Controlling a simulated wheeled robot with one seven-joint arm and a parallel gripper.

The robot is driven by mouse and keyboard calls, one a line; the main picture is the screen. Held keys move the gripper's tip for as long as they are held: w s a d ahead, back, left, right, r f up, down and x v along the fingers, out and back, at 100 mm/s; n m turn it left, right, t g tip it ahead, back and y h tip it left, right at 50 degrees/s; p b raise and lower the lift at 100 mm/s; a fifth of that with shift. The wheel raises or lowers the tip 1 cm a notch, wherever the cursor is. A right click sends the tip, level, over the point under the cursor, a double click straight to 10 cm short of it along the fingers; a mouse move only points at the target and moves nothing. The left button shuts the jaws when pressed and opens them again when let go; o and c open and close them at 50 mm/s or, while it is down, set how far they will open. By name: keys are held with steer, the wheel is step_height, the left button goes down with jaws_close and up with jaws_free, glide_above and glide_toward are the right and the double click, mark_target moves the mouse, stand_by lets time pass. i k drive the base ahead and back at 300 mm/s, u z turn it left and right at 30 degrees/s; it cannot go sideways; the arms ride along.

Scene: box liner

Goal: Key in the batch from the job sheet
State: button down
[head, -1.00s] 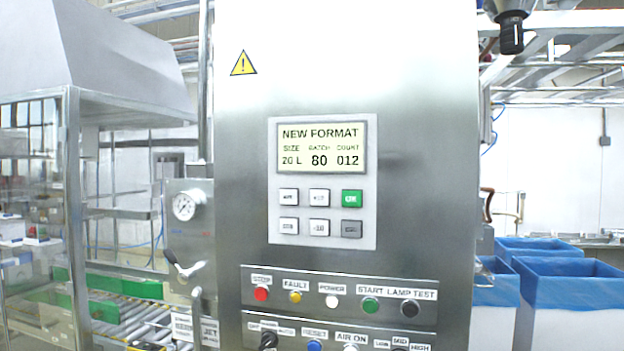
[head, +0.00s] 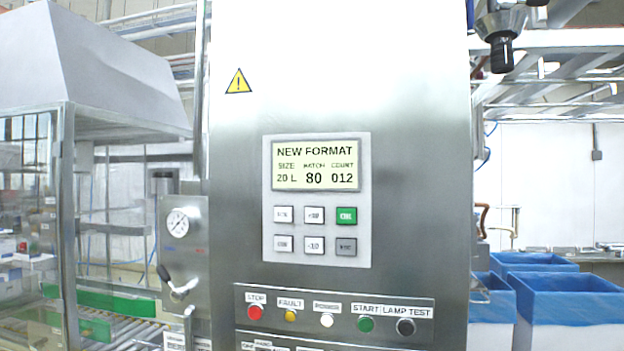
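The control panel's display (head: 316,177) reads NEW FORMAT, with size 20 L, batch 80 and count 012. The batch figure is drawn larger and bolder than the others. Below it is a keypad with several keys: two white keys at the left, a white key marked +10 (head: 314,215), a white key marked -10 (head: 313,245), a green OK key (head: 346,215) and a grey key (head: 346,246) with a blurred label. No job sheet can be made out. My gripper is not clearly in view; a dark-tipped metal part shows at the top right.
Under the keypad is a button row with a red STOP button (head: 255,313), a green START button (head: 365,325) and others. A pressure gauge (head: 177,223) and lever are at the left. Blue-lined boxes (head: 570,300) stand at the right, a roller conveyor at the lower left.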

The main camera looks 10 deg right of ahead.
mark_target(311, 244)
steer(key=k, duration=1.3)
steer(key=u, duration=0.65)
steer(key=i, duration=1.2)
steer(key=z, duration=0.7)
